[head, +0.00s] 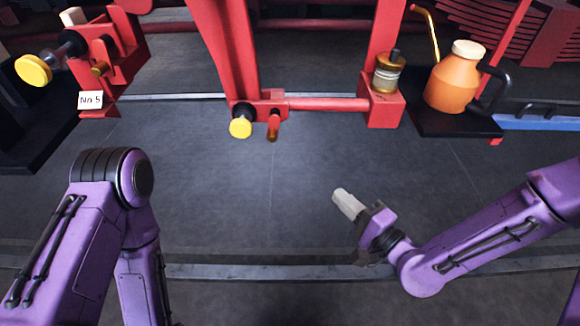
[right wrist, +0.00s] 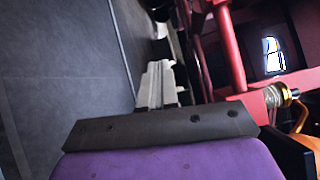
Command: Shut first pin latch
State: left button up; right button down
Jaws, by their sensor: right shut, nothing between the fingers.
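Two latch-like fittings show in the head view, and I cannot tell which is the first pin latch. One, at the foot of the red upright, has a yellow knob (head: 240,127) beside a bronze pin handle (head: 273,125). The other, at the upper left, has a larger yellow knob (head: 33,70) on a dark stem and a small bronze pin (head: 99,69). My right gripper (head: 344,203) is shut and empty, below and right of the middle fitting and apart from it. Its pale fingers also show in the right wrist view (right wrist: 156,84). My left gripper is out of view.
A red block (head: 382,112) carries a glass-and-brass cup (head: 387,76). An orange oil can (head: 453,82) stands on a black shelf (head: 455,127) to the right. The grey floor (head: 230,190) before the frame is clear.

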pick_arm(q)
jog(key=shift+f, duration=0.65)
pick_arm(e)
jog(key=r+y, duration=0.1)
jog(key=a+r+y, duration=0.1)
jog(key=r, duration=0.1)
jog(key=r+y, duration=0.1)
jog(key=r, duration=0.1)
jog(key=shift+s+a+r+t, duration=0.15)
jog(key=shift+r+t, duration=0.1)
jog(key=shift+t, duration=0.05)
jog(key=shift+a, duration=0.1)
jog(key=p, duration=0.1)
send_near(276, 135)
jog(key=x, duration=0.4)
jog(key=f+x, duration=0.1)
jog(key=x, duration=0.1)
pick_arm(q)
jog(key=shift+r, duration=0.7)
pick_arm(e)
jog(key=shift+w, duration=0.25)
